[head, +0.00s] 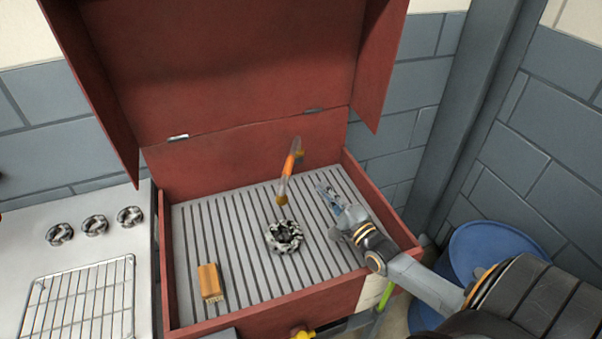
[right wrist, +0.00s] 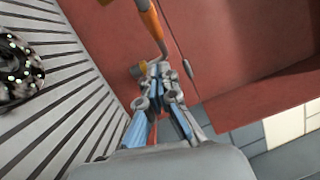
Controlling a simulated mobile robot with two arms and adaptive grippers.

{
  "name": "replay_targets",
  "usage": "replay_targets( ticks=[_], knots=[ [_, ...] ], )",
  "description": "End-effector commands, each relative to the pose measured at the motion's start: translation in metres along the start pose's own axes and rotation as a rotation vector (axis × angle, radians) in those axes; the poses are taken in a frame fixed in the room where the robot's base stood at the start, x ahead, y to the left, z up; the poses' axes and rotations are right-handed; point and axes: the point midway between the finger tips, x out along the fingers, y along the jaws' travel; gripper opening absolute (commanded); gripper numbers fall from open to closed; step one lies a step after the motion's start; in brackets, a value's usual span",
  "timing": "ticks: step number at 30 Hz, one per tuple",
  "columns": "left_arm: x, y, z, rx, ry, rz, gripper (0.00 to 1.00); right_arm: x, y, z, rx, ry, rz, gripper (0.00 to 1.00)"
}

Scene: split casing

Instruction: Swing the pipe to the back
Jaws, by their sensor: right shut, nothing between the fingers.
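The pipe (head: 289,170) shows in the head view over the back half of the red casing (head: 180,319). It has an orange middle, grey ends and brass-coloured fittings, and slants from upper right to lower left. In the right wrist view the pipe (right wrist: 151,25) runs down to just beyond my fingertips. My right gripper (head: 323,189) is shut and empty, to the right of the pipe over the slats. It also shows in the right wrist view (right wrist: 158,75), near the pipe's end; I cannot tell whether they touch. My left gripper is not in view.
The casing's red lid (head: 225,65) stands open at the back. A dark speckled ring (head: 284,236) and an orange-handled brush (head: 210,282) lie on the slats. A white surface with a wire rack (head: 80,300) is at left, a blue barrel (head: 490,240) at right.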

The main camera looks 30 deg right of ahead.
Motion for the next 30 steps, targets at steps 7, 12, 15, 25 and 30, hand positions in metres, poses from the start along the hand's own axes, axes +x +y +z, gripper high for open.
replay_targets(
  ticks=[7, 12, 15, 25, 30],
  knots=[
    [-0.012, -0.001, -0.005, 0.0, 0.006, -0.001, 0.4, 0.045, -0.002, 0.0, 0.0, 0.0, -0.001, 0.0],
    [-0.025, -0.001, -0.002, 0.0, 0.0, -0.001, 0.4, 0.064, -0.003, 0.018, 0.002, 0.0, 0.0, 0.0],
    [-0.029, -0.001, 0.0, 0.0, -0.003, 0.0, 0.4, 0.07, -0.002, 0.024, 0.0, 0.001, 0.001, 0.0],
    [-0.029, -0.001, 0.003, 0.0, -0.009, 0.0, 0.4, 0.074, 0.001, 0.029, -0.001, 0.0, 0.001, 0.0],
    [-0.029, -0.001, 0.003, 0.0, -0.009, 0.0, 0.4, 0.074, 0.001, 0.029, -0.001, 0.001, 0.001, 0.0]
  ],
)
